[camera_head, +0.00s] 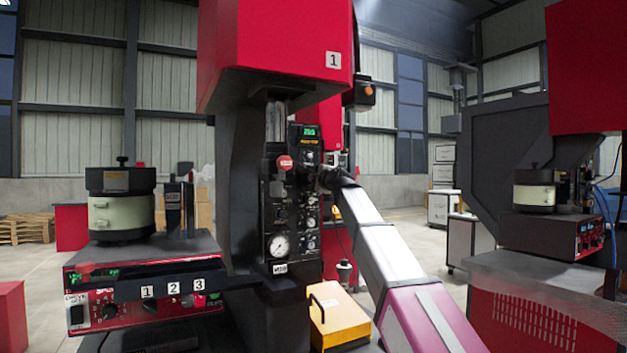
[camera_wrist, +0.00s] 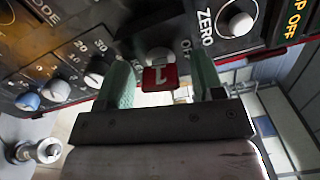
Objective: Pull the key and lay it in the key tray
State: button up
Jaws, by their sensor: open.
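In the wrist view, a red tag (camera_wrist: 160,79) with a white mark like a 1 hangs at a small pale round part (camera_wrist: 157,56) on a dark control panel. It looks like the key and its tag; the shaft is hidden. My gripper (camera_wrist: 162,76) is open, with one greenish finger on each side of the tag and gaps visible between. In the head view, my gripper (camera_head: 322,178) is at the press's upright dark panel (camera_head: 281,215), small and partly hidden by my arm. A dark ledge (camera_head: 128,290) marked 1, 2, 3 is at the left; I cannot tell whether it is the key tray.
A bowl feeder (camera_head: 121,205) stands on a red control box at the left. A yellow-orange box (camera_head: 338,318) with a handle sits below my arm. Another red press (camera_head: 585,70) stands at the right.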

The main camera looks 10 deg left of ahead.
grip_shut()
jog(key=shift+s+d, duration=0.1)
jog(key=shift+v, duration=2.9)
